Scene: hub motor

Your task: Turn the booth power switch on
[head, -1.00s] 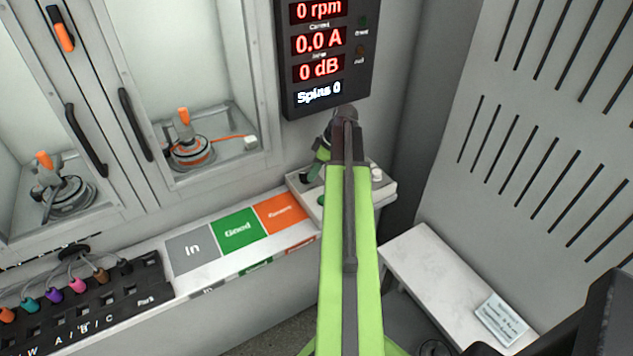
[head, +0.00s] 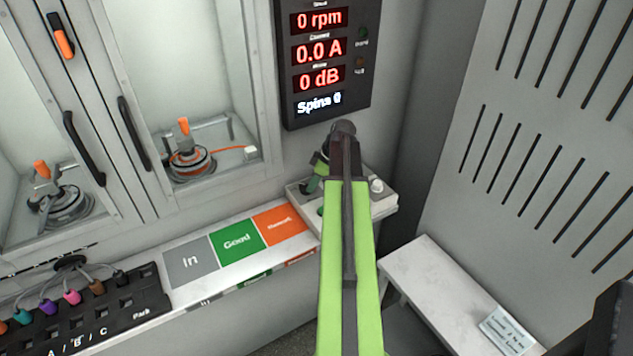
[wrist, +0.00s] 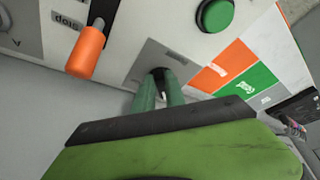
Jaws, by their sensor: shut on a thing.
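My gripper (wrist: 158,80) reaches down to a grey plate (wrist: 184,64) on the small control box in the wrist view. Its two green fingers are shut on a small dark switch (wrist: 158,71) there, mostly hidden between the fingertips. I cannot tell which way the switch is set. The display panel (head: 319,50) above reads 0 rpm, 0.0 A, 0 dB.
The wrist view shows an orange lever (wrist: 87,50) left of the fingers and a green button (wrist: 215,14) above right. In, Good and orange zones (head: 237,240) line the ledge. Glass booth doors (head: 130,130) stand at left. A white bench (head: 440,285) is at lower right.

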